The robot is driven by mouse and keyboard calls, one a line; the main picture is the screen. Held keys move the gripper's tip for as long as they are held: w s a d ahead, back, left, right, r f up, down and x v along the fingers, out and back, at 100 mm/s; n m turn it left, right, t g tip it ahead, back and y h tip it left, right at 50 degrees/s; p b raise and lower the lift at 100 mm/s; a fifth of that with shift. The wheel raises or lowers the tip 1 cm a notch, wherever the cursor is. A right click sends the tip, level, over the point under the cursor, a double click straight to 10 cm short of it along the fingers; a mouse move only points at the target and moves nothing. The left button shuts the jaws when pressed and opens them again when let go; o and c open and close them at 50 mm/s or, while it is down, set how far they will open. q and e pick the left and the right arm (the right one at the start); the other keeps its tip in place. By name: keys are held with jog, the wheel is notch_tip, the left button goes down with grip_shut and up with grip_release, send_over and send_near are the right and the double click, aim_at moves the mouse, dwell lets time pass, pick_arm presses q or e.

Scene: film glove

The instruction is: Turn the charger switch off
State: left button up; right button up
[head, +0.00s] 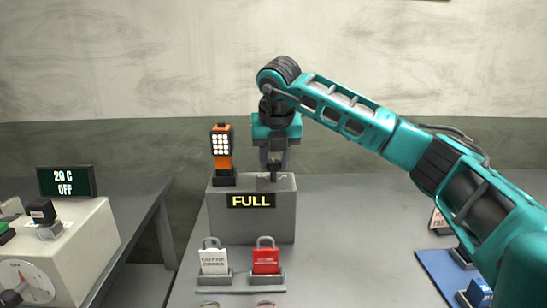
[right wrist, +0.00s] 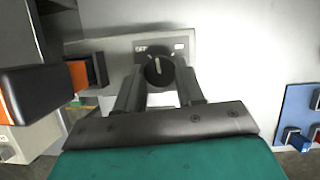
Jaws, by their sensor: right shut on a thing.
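The charger is a grey box (head: 225,222) with a lit "FULL" sign on its front, standing on the grey table. Its switch is a dark round knob (right wrist: 158,70) with a white pointer line, on a plate (right wrist: 183,48) on the top, marked OFF at the left. The pointer line stands nearly upright in the right wrist view. My right gripper (head: 274,176) reaches down onto the charger top and is shut on the knob; its fingers (right wrist: 160,85) are on both sides of it. In the head view the gripper hides most of the knob. My left gripper is not in view.
An orange work lamp (head: 222,152) with lit white cells stands on the charger, left of my gripper. White (head: 214,260) and red (head: 266,260) padlock-shaped tags stand in front. A machine with a dial (head: 75,245) is at left, a blue board (head: 437,268) at right.

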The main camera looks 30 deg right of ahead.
jog(key=n, duration=0.2)
jog(key=n+y+p, duration=0.1)
jog(key=n, duration=0.1)
jog(key=shift+d+r+t+y, duration=0.1)
jog(key=shift+d+t+y, duration=0.1)
jog(key=shift+t+y, duration=0.1)
jog(key=shift+d+n+y+p, duration=0.1)
jog(key=shift+n+y+p, duration=0.55)
jog(key=shift+n, duration=1.25)
jog(key=o, duration=1)
jog(key=shift+o, duration=0.2)
